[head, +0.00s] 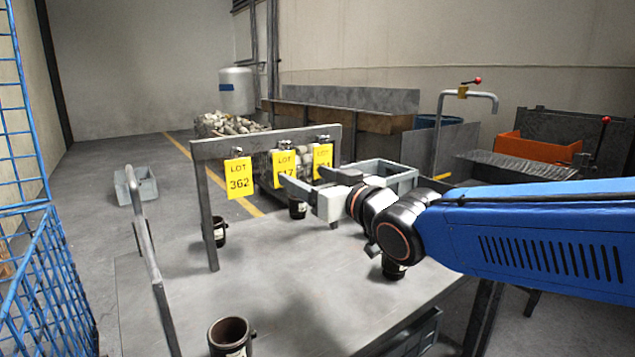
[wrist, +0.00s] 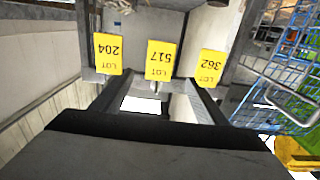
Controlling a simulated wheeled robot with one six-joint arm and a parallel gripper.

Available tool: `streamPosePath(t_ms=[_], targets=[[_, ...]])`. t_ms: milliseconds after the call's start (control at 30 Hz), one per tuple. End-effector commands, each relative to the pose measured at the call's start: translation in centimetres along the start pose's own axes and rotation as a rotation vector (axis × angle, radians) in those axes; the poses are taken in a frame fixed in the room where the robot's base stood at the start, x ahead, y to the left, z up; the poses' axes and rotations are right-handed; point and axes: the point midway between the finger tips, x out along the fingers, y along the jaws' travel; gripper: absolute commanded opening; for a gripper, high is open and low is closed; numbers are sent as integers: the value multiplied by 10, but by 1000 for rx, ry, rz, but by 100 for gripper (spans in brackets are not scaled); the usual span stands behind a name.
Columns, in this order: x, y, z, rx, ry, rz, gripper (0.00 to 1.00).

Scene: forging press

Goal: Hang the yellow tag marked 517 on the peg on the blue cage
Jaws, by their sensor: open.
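The yellow tag marked 517 (head: 283,168) hangs in the middle of a grey rack (head: 205,150), between tag 362 (head: 239,178) and a third yellow tag (head: 322,158), which reads 204 in the wrist view (wrist: 108,54). My gripper (head: 304,178) is open and empty in front of the rack, and one finger overlaps tag 517's lower part. In the wrist view tag 517 (wrist: 160,60) appears inverted, between and beyond the fingers (wrist: 155,88). The blue cage (head: 50,285) stands at the left edge of the head view and at the right in the wrist view (wrist: 290,75). I cannot make out its peg.
The rack stands on a grey table (head: 290,300) with dark cups, one at the front (head: 230,335). A bent grey rail (head: 148,245) rises between table and cage. A grey bin (head: 137,185) sits on the floor at left. Open floor lies behind it.

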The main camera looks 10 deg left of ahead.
Motion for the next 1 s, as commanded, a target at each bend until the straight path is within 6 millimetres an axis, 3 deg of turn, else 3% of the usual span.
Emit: streamPosePath(t_ms=[700,1000], targets=[[110,0,2,0,-3,0,67],[140,0,1,1,-2,0,67]])
